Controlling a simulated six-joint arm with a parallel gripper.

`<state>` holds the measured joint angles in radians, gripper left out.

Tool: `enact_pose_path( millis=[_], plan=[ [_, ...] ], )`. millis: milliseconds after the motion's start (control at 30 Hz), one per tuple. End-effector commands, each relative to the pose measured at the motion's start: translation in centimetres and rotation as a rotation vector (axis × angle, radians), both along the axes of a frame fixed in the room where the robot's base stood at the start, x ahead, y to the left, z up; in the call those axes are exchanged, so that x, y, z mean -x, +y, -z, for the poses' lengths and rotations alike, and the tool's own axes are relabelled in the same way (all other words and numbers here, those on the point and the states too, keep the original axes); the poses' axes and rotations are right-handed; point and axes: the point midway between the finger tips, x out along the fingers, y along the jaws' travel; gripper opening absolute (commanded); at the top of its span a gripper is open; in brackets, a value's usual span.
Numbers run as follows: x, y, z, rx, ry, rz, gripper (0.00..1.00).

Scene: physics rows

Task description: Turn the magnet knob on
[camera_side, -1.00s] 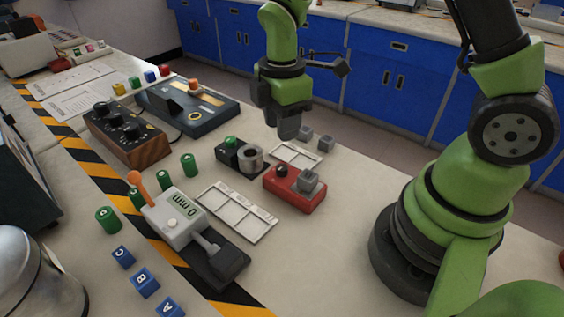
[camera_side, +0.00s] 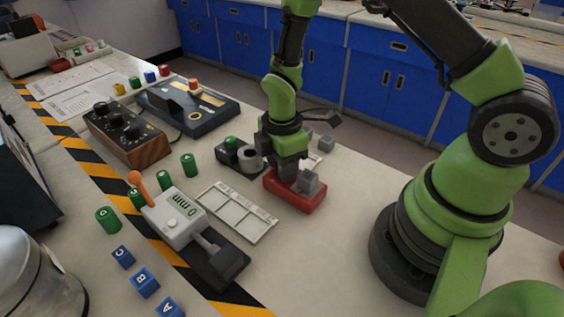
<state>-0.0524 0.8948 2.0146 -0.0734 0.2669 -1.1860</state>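A red box (camera_side: 297,200) stands on the table near the middle of the view. A grey metal block (camera_side: 309,183) sits on its right part. The black knob on the box's left part is now hidden behind my gripper. My gripper (camera_side: 287,174) points down right over that left part, with its fingertips at or just above where the knob sits. I cannot tell whether the fingers touch the knob or how far apart they are.
A black device with a green button (camera_side: 231,143) and grey cylinder stands just left of my gripper. A white compartment tray (camera_side: 237,212) and grey lever device (camera_side: 178,218) lie nearer the camera. Small grey cubes (camera_side: 326,143) lie behind. The table right of the red box is clear.

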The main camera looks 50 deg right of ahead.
Motion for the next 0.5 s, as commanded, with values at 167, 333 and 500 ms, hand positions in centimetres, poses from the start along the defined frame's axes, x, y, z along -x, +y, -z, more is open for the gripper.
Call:
enact_pose_path(
  millis=[167,333,500],
  plan=[
    [0.0,0.0,-0.02,0.0,0.0,0.0,0.01],
    [-0.01,0.0,-0.03,0.0,0.0,0.004,0.02],
    [-0.01,0.0,-0.05,0.0,0.0,0.042,0.02]
  ],
)
